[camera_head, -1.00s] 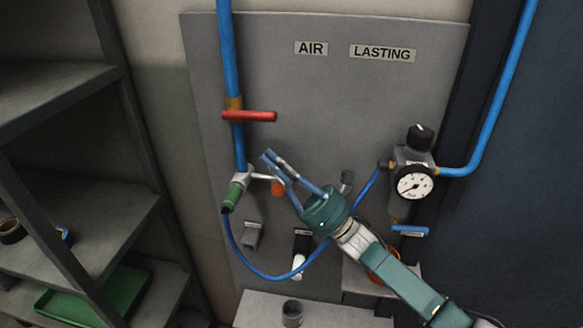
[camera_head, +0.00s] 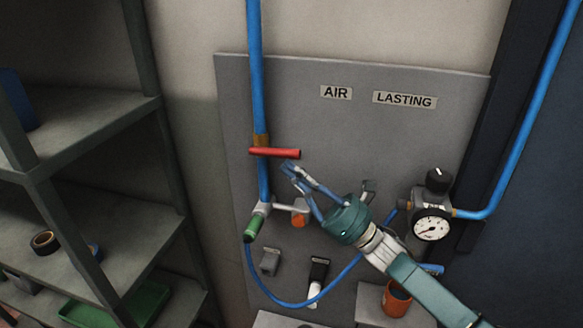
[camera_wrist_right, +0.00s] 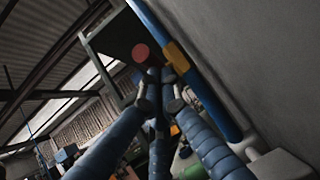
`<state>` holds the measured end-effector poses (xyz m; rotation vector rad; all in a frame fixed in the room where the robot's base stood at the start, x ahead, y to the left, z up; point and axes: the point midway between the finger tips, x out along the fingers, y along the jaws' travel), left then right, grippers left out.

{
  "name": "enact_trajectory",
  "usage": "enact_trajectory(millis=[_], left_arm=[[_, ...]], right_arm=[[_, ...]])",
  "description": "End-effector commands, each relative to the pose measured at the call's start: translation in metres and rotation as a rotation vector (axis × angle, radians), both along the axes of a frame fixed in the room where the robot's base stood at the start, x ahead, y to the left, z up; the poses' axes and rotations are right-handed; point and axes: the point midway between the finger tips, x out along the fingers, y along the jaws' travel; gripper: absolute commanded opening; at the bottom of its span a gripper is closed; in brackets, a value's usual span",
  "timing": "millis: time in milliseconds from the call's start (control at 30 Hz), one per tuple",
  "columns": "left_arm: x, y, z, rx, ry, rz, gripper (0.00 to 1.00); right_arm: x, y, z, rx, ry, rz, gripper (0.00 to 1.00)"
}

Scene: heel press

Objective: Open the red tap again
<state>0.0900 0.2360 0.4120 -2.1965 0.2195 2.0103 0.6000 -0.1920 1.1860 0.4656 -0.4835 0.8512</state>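The red tap (camera_head: 275,153) has a bar handle lying across the vertical blue pipe (camera_head: 257,80), just below a brass fitting, reaching to the right. In the right wrist view the handle shows end-on as a red disc (camera_wrist_right: 141,53), beside the pipe's brass fitting (camera_wrist_right: 178,58). My right gripper (camera_head: 290,170) is just below the right end of the handle, fingers pointing up and left. Its fingertips (camera_wrist_right: 157,82) lie close together with nothing visible between them. I cannot tell whether they touch the handle or how far they are shut. My left gripper is not in view.
Shelves (camera_head: 85,220) stand at the left.

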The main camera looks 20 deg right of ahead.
Motion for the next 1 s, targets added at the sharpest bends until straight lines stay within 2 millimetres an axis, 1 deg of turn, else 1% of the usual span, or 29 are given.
enact_trajectory(millis=[33, 100, 233, 333, 567, 667, 733, 1000], left_arm=[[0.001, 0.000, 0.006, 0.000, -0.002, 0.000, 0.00], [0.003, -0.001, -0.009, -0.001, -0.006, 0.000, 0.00], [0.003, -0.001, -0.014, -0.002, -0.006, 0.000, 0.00], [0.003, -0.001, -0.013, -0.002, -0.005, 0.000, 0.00], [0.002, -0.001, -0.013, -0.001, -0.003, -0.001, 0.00], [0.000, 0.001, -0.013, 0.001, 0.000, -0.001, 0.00], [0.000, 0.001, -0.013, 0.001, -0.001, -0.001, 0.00], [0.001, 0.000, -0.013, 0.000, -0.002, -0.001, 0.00]], right_arm=[[-0.002, -0.002, 0.010, -0.023, 0.012, -0.002, 0.00], [-0.003, -0.004, 0.011, -0.019, 0.010, -0.002, 0.00], [-0.004, -0.005, 0.022, -0.019, 0.010, -0.002, 0.00], [-0.003, -0.006, 0.025, -0.019, 0.013, -0.002, 0.00], [-0.003, -0.005, 0.026, -0.019, 0.013, -0.002, 0.00], [-0.005, -0.008, 0.023, -0.018, 0.014, -0.002, 0.00], [-0.009, -0.012, 0.018, -0.019, 0.017, -0.003, 0.00], [-0.034, -0.039, -0.007, -0.018, 0.018, -0.004, 0.00]])
